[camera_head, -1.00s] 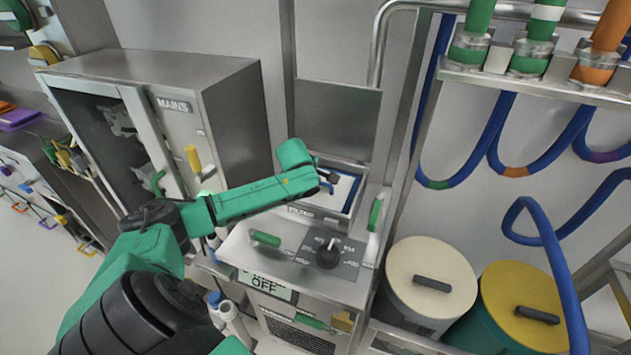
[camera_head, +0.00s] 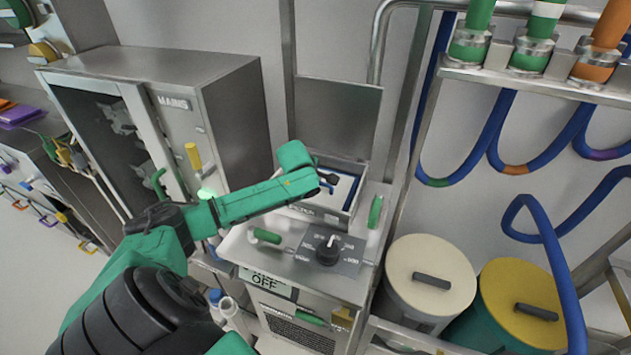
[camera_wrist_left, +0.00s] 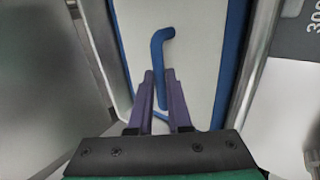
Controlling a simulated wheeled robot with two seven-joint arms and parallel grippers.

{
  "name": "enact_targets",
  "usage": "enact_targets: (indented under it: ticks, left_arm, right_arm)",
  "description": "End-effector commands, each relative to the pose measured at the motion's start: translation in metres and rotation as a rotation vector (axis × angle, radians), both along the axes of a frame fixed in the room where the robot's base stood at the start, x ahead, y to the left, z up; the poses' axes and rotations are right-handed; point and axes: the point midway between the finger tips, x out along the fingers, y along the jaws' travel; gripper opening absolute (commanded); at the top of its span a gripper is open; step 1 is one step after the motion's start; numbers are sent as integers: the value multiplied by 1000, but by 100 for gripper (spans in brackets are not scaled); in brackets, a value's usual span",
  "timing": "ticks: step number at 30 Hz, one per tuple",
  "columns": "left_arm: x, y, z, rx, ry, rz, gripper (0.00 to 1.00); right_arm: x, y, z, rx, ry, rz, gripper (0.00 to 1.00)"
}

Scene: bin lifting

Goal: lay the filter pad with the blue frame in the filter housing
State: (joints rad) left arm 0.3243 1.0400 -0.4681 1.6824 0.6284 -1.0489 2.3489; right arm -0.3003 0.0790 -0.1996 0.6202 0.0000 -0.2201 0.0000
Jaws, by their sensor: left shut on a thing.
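The filter pad with the blue frame (camera_head: 352,187) shows partly in the head view, inside the opening of the filter housing (camera_head: 322,216). The housing is a metal box with its lid (camera_head: 336,118) raised behind it. In the left wrist view the pad (camera_wrist_left: 200,65) is white with blue edges and a bent blue handle (camera_wrist_left: 157,50). My left gripper (camera_wrist_left: 159,76) has its purple fingers shut on that handle. In the head view my left gripper (camera_head: 329,183) is over the housing and hides part of the pad. I cannot tell whether the pad touches the housing floor. My right gripper is not in view.
In front of the housing are a black dial (camera_head: 328,250) and a green handle (camera_head: 265,236). A metal MAINS cabinet (camera_head: 215,75) stands left. A cream-lidded bin (camera_head: 430,265) and a yellow-lidded bin (camera_head: 520,290) stand right, under hanging blue hoses (camera_head: 490,150).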

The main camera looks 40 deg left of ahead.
Motion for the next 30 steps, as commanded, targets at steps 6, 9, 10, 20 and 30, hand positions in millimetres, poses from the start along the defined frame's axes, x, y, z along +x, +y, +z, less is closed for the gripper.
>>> enact_targets:
  ticks: [6,9,10,20,30]
  left_arm:
    - [0,0,-3,-1,2,1,0]
    - [-1,0,-3,-2,3,1,0]
    - [-1,0,-3,-1,3,0,28]
    - [-1,0,-4,-2,5,0,52]
    - [-26,-8,30,2,5,-1,52]
  right_arm:
    - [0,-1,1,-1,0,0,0]
    - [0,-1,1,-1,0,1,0]
    - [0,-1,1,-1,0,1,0]
    - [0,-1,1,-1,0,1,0]
    - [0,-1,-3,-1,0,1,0]
